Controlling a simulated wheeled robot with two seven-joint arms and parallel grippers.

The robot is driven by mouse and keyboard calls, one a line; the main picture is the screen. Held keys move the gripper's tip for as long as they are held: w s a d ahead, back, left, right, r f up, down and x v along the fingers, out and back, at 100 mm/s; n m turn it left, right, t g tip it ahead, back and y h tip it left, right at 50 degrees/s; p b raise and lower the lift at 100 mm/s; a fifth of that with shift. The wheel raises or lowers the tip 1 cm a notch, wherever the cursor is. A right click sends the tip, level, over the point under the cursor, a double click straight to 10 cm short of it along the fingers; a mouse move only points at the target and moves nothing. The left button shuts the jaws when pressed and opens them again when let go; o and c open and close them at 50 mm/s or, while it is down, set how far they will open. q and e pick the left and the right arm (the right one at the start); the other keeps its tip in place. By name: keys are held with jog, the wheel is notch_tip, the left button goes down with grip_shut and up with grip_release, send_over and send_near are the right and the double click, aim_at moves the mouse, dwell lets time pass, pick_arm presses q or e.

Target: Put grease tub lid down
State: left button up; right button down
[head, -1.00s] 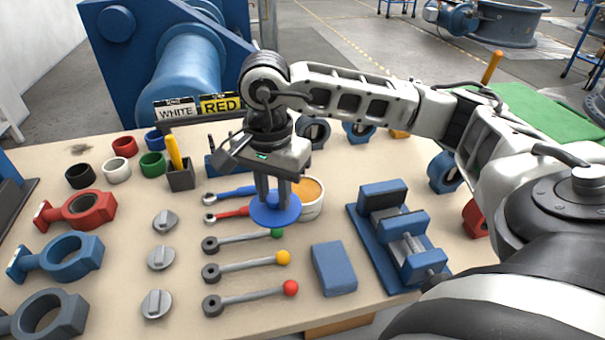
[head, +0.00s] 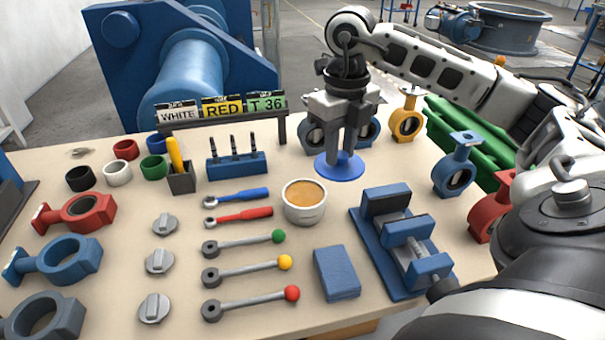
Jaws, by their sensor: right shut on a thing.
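The grease tub lid (head: 340,170) is a flat blue disc at the back of the table in the head view. My right gripper (head: 345,158) points down and is shut on the lid from above. I cannot tell whether the lid touches the tabletop or hangs just over it. The open grease tub (head: 304,203) is a white cup with orange-tan grease, in front and to the left of the lid. My left gripper is not in view.
A blue vise (head: 405,245) stands right of the tub, with a blue block (head: 336,272) in front. Blue (head: 456,165) and yellow (head: 405,122) valve bodies stand behind and right. A sign rack (head: 222,112) is at the back. Several levers lie left of the tub.

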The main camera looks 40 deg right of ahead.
jog(key=w+f, duration=0.3)
jog(key=w, duration=0.1)
jog(key=w+d+f, duration=0.1)
jog(key=w+f, duration=0.1)
jog(key=w, duration=0.1)
jog(key=w+d+f, duration=0.1)
jog(key=w+f, duration=0.2)
jog(key=w, duration=0.1)
jog(key=shift+w+d+f+p, duration=0.1)
jog(key=shift+w+f+p, duration=0.2)
jog(key=shift+w+p, duration=0.1)
jog(key=shift+w+f, duration=0.3)
jog(key=shift+f, duration=0.2)
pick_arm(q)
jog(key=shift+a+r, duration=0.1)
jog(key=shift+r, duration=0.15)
pick_arm(e)
jog(key=shift+d+f, duration=0.1)
jog(key=shift+f, duration=1.3)
jog(key=shift+f, duration=0.1)
jog(key=c, duration=1.2)
grip_release()
jog(key=shift+o, duration=0.2)
